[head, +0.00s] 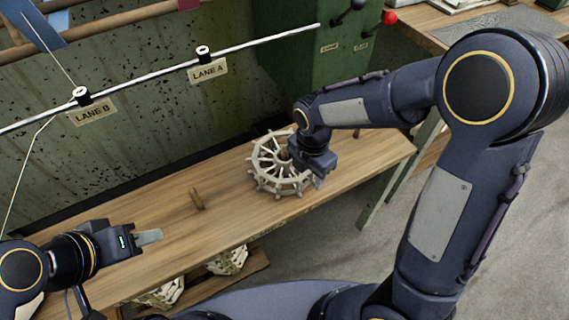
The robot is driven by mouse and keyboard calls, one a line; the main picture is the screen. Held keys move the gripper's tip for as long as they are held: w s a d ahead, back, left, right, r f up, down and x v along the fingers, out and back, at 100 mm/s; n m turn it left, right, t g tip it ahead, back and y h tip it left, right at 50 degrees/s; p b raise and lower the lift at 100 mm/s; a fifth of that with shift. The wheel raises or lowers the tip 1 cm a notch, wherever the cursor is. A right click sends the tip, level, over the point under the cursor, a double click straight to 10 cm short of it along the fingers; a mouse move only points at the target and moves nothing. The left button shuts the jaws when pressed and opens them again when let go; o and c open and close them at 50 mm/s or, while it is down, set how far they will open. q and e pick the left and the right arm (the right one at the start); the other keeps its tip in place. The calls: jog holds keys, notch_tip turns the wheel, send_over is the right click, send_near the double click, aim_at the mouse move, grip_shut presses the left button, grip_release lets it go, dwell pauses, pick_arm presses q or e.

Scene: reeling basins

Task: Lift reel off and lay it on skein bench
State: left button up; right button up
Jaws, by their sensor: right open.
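The pale, spoked reel (262,178) lies flat on the wooden skein bench (222,222), toward its right end. My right gripper (316,176) is at the reel's right side and covers part of its rim and hub. The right gripper is open; I cannot tell whether its fingers touch the reel. My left gripper (150,237) is above the bench's left part, apart from the reel. Its fingers overlap in this view, so I cannot tell whether they are apart.
A short wooden peg (196,199) stands on the bench left of the reel. A green cabinet (290,75) stands behind the reel. Pale skeins (229,262) sit below the bench.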

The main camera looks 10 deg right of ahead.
notch_tip(320, 180, down, 3)
jog(key=shift+f, duration=0.15)
jog(key=shift+c, duration=0.4)
grip_shut()
